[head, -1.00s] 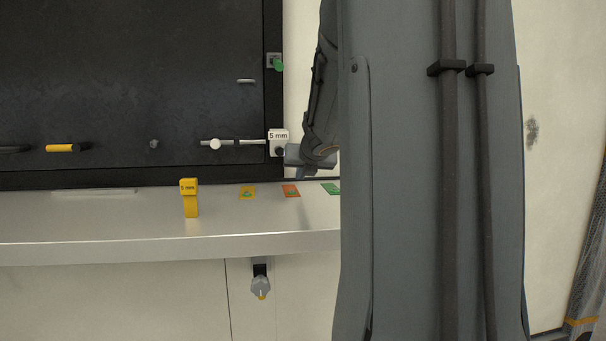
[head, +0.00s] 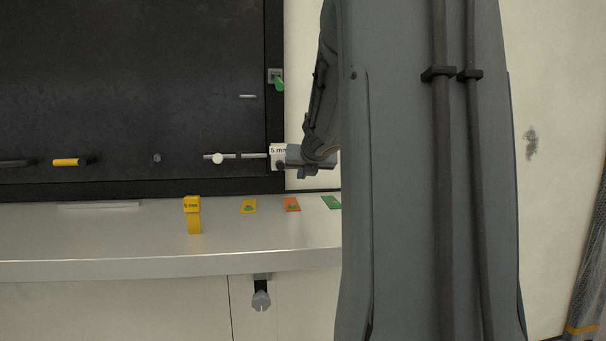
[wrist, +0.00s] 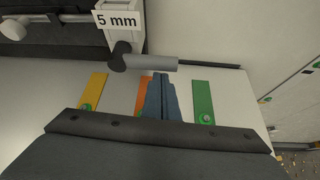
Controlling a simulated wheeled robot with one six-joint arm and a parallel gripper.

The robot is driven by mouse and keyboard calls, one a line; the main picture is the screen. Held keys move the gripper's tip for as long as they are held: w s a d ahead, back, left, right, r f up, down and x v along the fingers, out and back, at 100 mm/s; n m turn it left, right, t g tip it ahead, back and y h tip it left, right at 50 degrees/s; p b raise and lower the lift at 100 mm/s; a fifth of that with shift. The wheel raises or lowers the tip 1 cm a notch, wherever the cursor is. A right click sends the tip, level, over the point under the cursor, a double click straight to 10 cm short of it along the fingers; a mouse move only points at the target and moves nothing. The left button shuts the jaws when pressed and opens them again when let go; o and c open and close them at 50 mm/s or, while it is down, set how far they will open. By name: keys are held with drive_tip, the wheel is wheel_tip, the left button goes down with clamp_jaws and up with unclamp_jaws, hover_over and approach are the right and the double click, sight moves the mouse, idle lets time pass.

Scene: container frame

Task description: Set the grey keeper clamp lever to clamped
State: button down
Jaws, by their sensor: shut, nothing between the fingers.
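The grey keeper clamp lever (wrist: 150,63) is a grey cylindrical handle on a black pivot, below a white keeper block (wrist: 122,32) labelled "5 mm". In the wrist view the handle points to the right. My gripper (wrist: 160,76) has its blue fingers shut and empty, with the tips close to the handle's lower side; I cannot tell whether they touch. In the head view the keeper block (head: 276,151) stands at the dark panel's lower right corner. There my gripper (head: 302,174) is just right of it and hides most of the lever.
A metal ledge (head: 110,240) runs below the panel, with a yellow 5 mm gauge (head: 193,216) upright on it. Yellow (head: 248,206), orange (head: 291,204) and green (head: 330,202) labels lie to its right. A green lever (head: 279,83) sits higher on the panel frame.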

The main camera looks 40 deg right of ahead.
drive_tip(key=shift+w+d+r+p, duration=0.1)
drive_tip(key=shift+d+r+p, duration=0.05)
drive_tip(key=shift+r+p, duration=0.75)
drive_tip(key=shift+r, duration=0.15)
drive_tip(key=f+b, duration=0.4)
drive_tip(key=f, duration=0.1)
drive_tip(key=shift+s+a+f+b, duration=0.2)
drive_tip(key=shift+s+a+b, duration=0.1)
drive_tip(key=shift+s+b, duration=0.1)
drive_tip(key=p+v, duration=0.4)
drive_tip(key=v, duration=0.6)
drive_tip(key=shift+a, duration=0.3)
drive_tip(key=shift+w+r, duration=0.1)
